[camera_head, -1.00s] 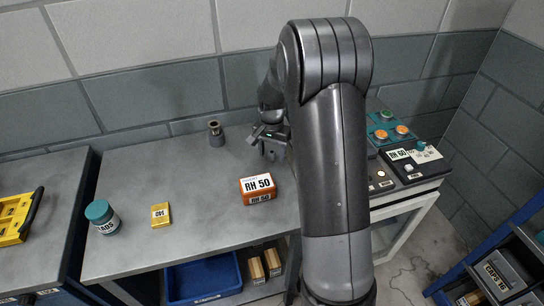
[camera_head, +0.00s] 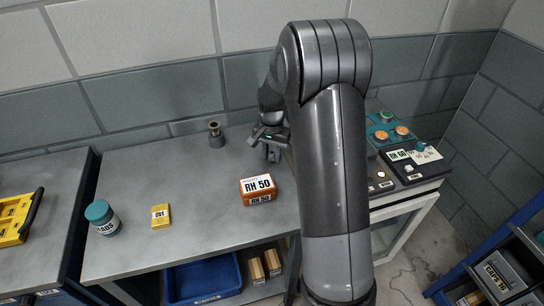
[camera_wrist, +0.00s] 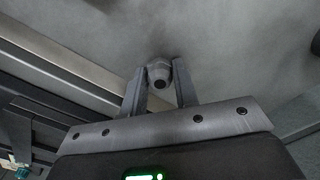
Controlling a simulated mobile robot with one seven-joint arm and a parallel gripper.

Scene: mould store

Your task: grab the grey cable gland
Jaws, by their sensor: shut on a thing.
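The grey cable gland (camera_wrist: 159,74) shows in the wrist view as a small rounded grey piece with a dark round opening. It sits between the two fingers of my gripper (camera_wrist: 158,88), which is shut on it. In the head view my gripper (camera_head: 268,146) is at the back of the grey worktop, partly behind my arm. The gland cannot be made out there, and I cannot tell whether it still touches the worktop.
On the worktop (camera_head: 185,195) stand a brass-topped grey fitting (camera_head: 216,135), an orange RH 50 box (camera_head: 258,190), a yellow box (camera_head: 160,216) and a teal-lidded jar (camera_head: 102,217). A button panel (camera_head: 405,150) is at right. The worktop's middle is clear.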

